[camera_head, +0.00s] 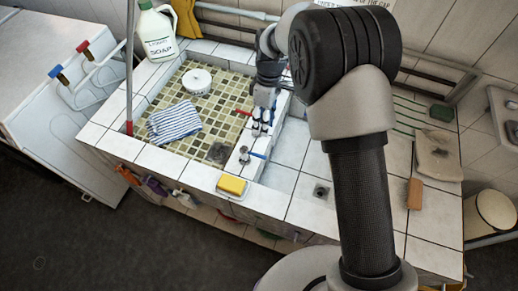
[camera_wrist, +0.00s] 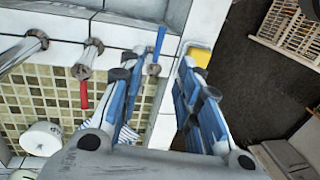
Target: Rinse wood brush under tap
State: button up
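A brown block that looks like the wood brush (camera_head: 414,193) lies on the tiled counter at the right in the head view, far from my gripper; I cannot make out bristles. A metal tap with a blue handle (camera_head: 258,155) stands on the ledge at the basin's right edge. A red handle (camera_head: 241,113) shows farther back. My gripper (camera_head: 262,128) hangs above this ledge beside the taps. In the wrist view, its blue fingers (camera_wrist: 158,85) are apart with nothing between them. The blue handle (camera_wrist: 158,42) and red handle (camera_wrist: 84,93) lie beyond and beside the left finger.
The tiled basin (camera_head: 222,95) holds a striped cloth (camera_head: 174,122) and a round white object (camera_head: 197,81). A yellow sponge (camera_head: 232,185) sits on the front rim. A soap jug (camera_head: 155,35) stands at the back left. My arm hides part of the right counter.

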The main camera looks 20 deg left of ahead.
aim_at(254, 154)
jog(key=s+f, duration=0.1)
jog(key=f, duration=0.3)
jog(key=f+b, duration=0.1)
jog(key=f, duration=0.3)
jog(key=s+f, duration=0.1)
jog(key=f, duration=0.4)
jog(key=shift+s+a+f+b, duration=0.1)
jog(key=shift+s+a+b, duration=0.05)
jog(key=shift+s+b, duration=0.2)
grip_shut()
